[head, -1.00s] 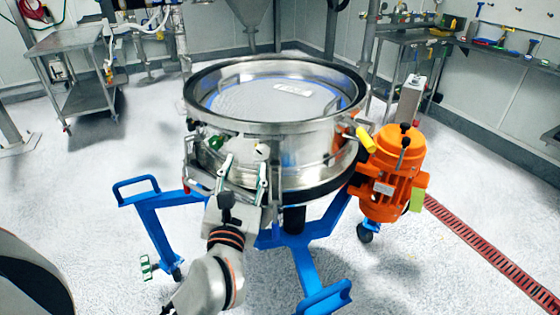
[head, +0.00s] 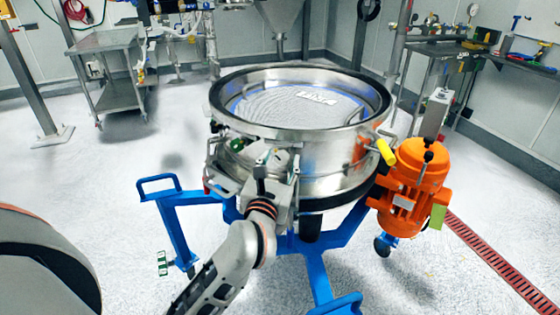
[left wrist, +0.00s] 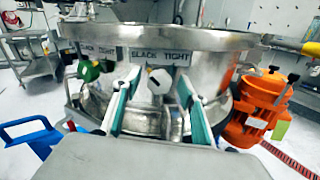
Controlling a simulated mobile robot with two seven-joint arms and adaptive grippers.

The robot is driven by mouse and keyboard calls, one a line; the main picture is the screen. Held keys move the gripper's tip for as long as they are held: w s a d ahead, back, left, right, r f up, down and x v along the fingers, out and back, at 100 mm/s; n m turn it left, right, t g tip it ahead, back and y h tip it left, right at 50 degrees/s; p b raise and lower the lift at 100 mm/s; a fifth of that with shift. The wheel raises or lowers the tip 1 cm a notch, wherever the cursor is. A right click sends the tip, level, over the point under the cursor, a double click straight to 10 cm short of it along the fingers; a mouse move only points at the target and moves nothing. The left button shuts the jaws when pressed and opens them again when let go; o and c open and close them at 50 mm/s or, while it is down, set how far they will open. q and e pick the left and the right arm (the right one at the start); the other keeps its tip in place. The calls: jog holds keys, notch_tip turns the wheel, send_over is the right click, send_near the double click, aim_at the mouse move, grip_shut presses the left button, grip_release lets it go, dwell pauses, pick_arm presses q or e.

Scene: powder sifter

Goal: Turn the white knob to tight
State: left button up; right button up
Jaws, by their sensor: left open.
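The white knob (left wrist: 160,82) sits on the front of the steel sifter (left wrist: 230,40), under a label reading "SLACK TIGHT" (left wrist: 161,57). In the left wrist view it lies between the two green-padded fingers of my open left gripper (left wrist: 158,88), with gaps on both sides. A dark mark shows on the knob's upper left. In the head view my left gripper (head: 280,158) is at the sifter's front wall and partly covers the knob. Whether the fingertips reach past the knob is unclear. My right gripper is in neither view.
A green knob (left wrist: 88,70) with a similar label sits to the left. An orange motor (head: 415,190) stands at the sifter's right. The blue wheeled frame (head: 180,235) carries the sifter. Metal tables (head: 110,50) stand farther back.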

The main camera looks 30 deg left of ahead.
pick_arm(q)
jog(key=c, duration=1.1)
